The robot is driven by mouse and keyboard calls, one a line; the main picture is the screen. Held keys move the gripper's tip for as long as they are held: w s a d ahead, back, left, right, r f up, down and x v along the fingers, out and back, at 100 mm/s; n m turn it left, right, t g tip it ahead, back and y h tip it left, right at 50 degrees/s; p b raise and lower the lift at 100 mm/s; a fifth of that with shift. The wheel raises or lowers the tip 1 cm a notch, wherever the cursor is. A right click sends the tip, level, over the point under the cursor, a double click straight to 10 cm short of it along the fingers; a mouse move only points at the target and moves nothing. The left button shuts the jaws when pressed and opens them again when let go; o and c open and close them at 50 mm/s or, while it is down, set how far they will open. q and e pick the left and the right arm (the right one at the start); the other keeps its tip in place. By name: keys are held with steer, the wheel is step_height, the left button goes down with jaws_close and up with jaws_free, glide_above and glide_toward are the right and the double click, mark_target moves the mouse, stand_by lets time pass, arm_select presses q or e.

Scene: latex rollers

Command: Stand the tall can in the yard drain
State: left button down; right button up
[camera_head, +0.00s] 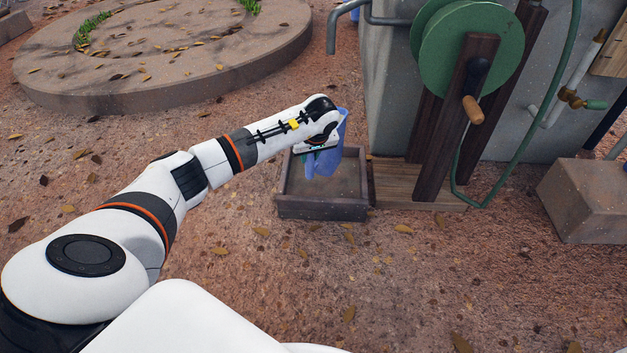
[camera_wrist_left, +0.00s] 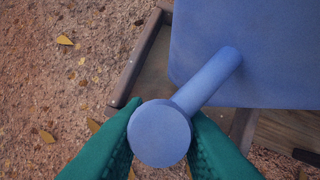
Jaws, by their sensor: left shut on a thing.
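The tall blue can (camera_head: 325,168) is in my left gripper (camera_head: 313,155), over the square drain (camera_head: 322,209) in the head view. Part of the can is hidden behind the gripper and wrist. I cannot tell whether its base touches the drain floor. In the left wrist view, the green fingers (camera_wrist_left: 160,145) are shut around the blue bar with a round end that sticks out from the can body (camera_wrist_left: 255,50). The drain's rim (camera_wrist_left: 140,58) shows below and left of the can in that view. My right gripper is not in view.
A bent grey pipe (camera_head: 332,28) hangs above and behind the drain. A green hose reel (camera_head: 470,45) on dark posts stands to the right, with a wooden board (camera_head: 405,188) at its foot. A stone block (camera_head: 590,205) is far right. The leaf-strewn ground in front is clear.

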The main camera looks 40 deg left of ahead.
mark_target(311, 167)
arm_select(q)
step_height(311, 167, down, 7)
steer(key=b, duration=0.4)
steer(key=shift+r, duration=0.35)
steer(key=shift+f, duration=0.15)
steer(key=c, duration=1.2)
jaws_free()
